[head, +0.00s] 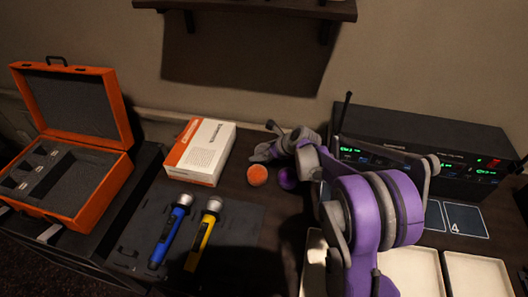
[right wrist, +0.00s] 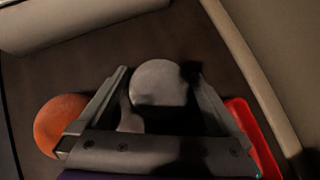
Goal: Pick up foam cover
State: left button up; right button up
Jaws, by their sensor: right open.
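A grey round cover (right wrist: 158,83) sits between the open fingers of my right gripper (right wrist: 166,88), with a gap visible on each side. In the head view my right gripper (head: 263,142) reaches left, low over the desk behind the orange cover, and the grey cover is hard to make out. My left gripper is not in view.
The box (head: 201,152) stands just left of my gripper. A red object (right wrist: 252,135) lies outside the right-hand finger, partly hidden. A rack unit (head: 440,140) stands right.

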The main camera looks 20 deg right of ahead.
jog(key=shift+c, duration=0.2)
jog(key=c, duration=1.1)
